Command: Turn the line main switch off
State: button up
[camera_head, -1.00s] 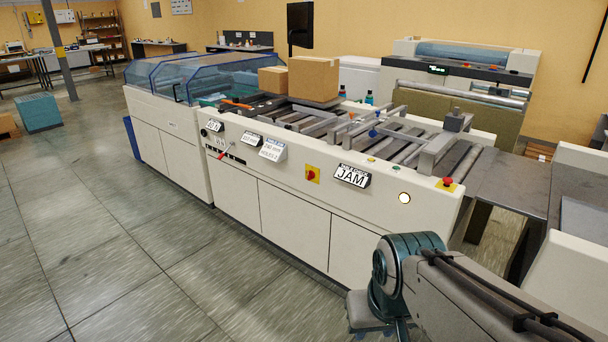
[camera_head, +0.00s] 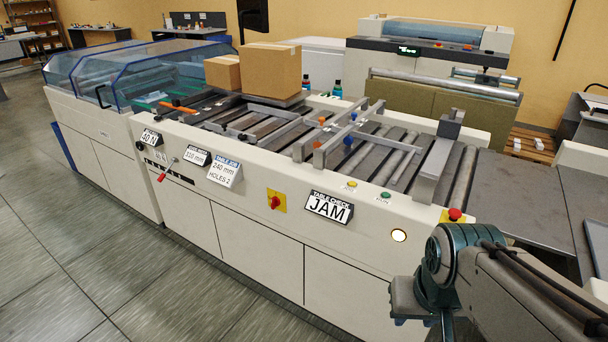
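A red rotary knob on a yellow plate (camera_head: 276,202), which looks like the line main switch, is on the cream front panel of the long machine (camera_head: 240,255). It sits left of the "TABLE CHECK JAM" display (camera_head: 328,208). The knob is too small to tell its setting for sure. Part of my arm, with a teal joint, shows at the lower right, in front of the machine and well right of the knob. My gripper is not in view. Nothing of mine touches the panel.
A red push button on yellow (camera_head: 455,215), a yellow button (camera_head: 349,186), a green button (camera_head: 384,196) and a lit round lamp (camera_head: 399,235) are nearby. A small red-handled lever (camera_head: 163,175) is further left. Cardboard boxes (camera_head: 273,70) sit on top. The floor (camera_head: 110,260) in front is clear.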

aim_at(275, 201)
jog(key=u, duration=0.35)
jog(key=i, duration=1.4)
jog(key=u, duration=1)
jog(key=i, duration=0.25)
